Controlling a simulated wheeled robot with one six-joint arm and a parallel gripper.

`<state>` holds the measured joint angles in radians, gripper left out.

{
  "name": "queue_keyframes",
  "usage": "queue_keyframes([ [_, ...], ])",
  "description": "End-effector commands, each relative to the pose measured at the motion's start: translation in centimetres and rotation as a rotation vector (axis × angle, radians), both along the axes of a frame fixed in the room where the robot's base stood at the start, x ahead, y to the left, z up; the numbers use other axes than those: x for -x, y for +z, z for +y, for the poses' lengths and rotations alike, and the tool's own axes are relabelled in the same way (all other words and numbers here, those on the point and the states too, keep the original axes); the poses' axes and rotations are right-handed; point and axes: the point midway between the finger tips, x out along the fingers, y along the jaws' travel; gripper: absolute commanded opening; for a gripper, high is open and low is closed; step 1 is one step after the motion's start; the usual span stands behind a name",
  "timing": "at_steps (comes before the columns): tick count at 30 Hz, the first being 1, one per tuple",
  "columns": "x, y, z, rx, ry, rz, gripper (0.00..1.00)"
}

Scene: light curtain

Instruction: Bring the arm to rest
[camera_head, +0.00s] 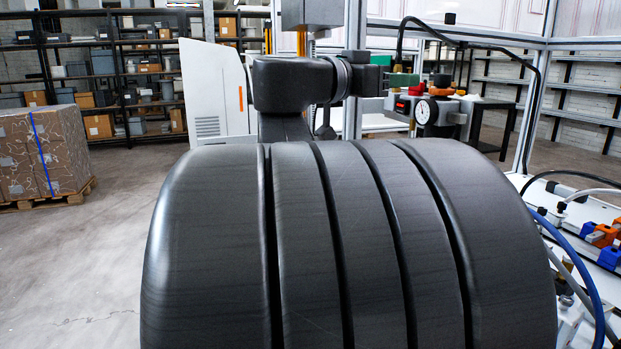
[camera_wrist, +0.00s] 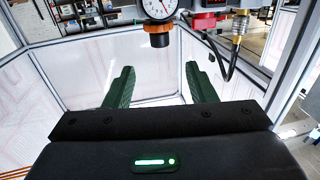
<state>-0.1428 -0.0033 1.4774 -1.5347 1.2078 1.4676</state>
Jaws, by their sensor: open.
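My gripper (camera_wrist: 160,76) shows in the wrist view with its two green fingers wide apart and nothing between them. In the head view my dark arm reaches to the right, and the green fingers of my gripper (camera_head: 404,80) are seen beside a pressure gauge and its fittings. The round white-faced gauge (camera_head: 423,112) also stands at the top of the wrist view (camera_wrist: 158,8), with an orange-brown knob (camera_wrist: 158,37) beside it. I cannot tell how far the fingers are from the gauge, but no contact shows in the wrist view.
A framed cell with clear panels and light posts (camera_head: 536,90) surrounds the gauge. A dark cable (camera_wrist: 222,58) hangs right of the fingers. Hoses (camera_head: 590,275) and blue and orange fittings (camera_head: 605,240) lie at right. A boxed pallet (camera_head: 40,150) stands at left beside open floor.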

Motion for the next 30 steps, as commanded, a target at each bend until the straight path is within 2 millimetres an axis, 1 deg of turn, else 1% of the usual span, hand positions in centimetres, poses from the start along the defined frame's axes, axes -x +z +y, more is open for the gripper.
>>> queue_keyframes([
  [1, -0.4, 0.0, -0.8, 0.000, -0.008, 0.002, 0.51],
  [8, -1.9, 0.0, -3.6, -0.001, -0.009, 0.002, 0.51],
  [14, -3.4, 0.0, -6.4, -0.001, -0.008, 0.002, 0.51],
  [25, -6.7, 0.1, -12.4, -0.001, -0.009, 0.003, 0.51],
  [26, -6.6, 0.5, -12.0, -0.001, -0.018, 0.003, 0.51],
  [30, -6.6, 0.6, -11.9, 0.000, -0.069, 0.003, 0.51],
])
